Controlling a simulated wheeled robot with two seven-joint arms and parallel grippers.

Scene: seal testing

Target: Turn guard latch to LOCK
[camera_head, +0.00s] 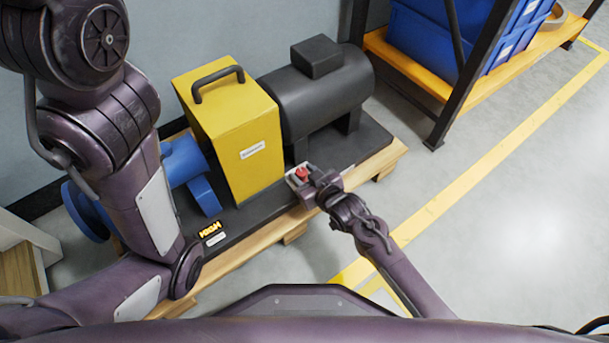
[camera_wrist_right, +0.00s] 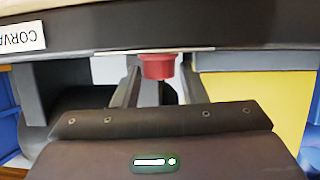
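The guard latch shows as a small red knob (camera_head: 302,174) on a pale plate at the front edge of the machine base, right of the yellow guard (camera_head: 236,140). In the right wrist view the red knob (camera_wrist_right: 157,66) shows near the fingertips. My right gripper (camera_head: 309,183) is at the latch, and its two fingers stand apart on either side of the knob in the wrist view (camera_wrist_right: 160,82). I see gaps beside the knob; contact cannot be made out. The latch's lock markings are not readable. My left arm fills the left side; its gripper is out of view.
A dark motor (camera_head: 318,88) stands behind the latch, and a blue pump (camera_head: 183,163) is left of the guard. The base rests on a wooden pallet (camera_head: 386,158). A rack with blue bins (camera_head: 430,40) is at the upper right. The floor at right is clear.

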